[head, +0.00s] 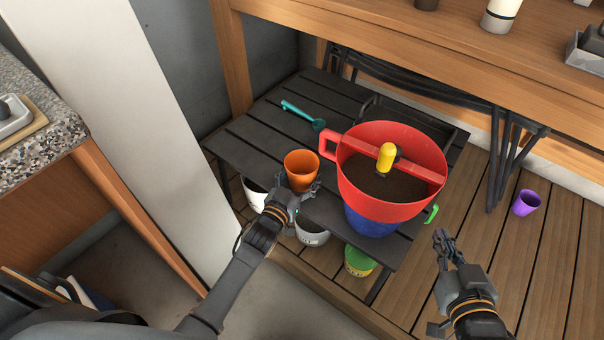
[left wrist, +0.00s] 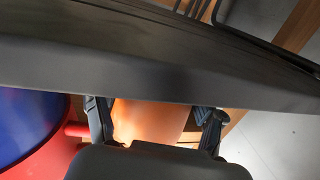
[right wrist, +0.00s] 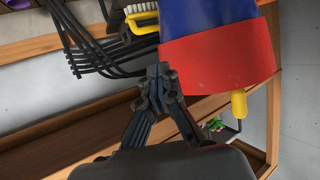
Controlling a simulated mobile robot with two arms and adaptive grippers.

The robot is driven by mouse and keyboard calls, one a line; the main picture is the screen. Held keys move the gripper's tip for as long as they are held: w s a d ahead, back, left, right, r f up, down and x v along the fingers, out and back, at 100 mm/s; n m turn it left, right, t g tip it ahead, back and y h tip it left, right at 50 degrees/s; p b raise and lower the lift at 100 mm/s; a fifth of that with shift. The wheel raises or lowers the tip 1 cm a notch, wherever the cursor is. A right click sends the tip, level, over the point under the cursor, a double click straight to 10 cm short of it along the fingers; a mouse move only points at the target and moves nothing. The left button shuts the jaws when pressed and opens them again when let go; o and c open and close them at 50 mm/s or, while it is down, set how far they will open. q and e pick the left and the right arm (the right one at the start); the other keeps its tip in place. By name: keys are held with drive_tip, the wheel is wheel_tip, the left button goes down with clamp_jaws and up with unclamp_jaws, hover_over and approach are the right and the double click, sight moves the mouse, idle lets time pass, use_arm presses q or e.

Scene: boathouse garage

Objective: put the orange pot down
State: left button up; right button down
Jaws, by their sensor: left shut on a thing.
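The orange pot (head: 301,168) shows in the head view at the front left edge of the dark slatted table (head: 250,150). My left gripper (head: 302,188) is shut on the orange pot. In the left wrist view the pot (left wrist: 148,122) sits between the two fingers, partly hidden by a dark table edge. I cannot tell whether the pot's base touches the table. My right gripper (head: 443,243) is empty, to the right of the table; in the right wrist view its fingertips (right wrist: 158,85) are together.
A teal trowel (head: 303,115) lies behind. A black tray (head: 385,108) is at the back. Bare slats lie left. White and green pots (head: 359,262) stand below.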

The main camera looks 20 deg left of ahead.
use_arm(q)
drive_tip(key=shift+f, duration=0.1)
idle(0.3)
drive_tip(key=o, duration=1.5)
drive_tip(key=s, duration=0.4)
drive_tip(key=s+a, duration=0.1)
drive_tip(key=s, duration=0.7)
drive_tip(key=shift+a+r, duration=0.25)
drive_tip(key=shift+a, duration=0.15)
drive_tip(key=shift+c, duration=0.3)
clamp_jaws()
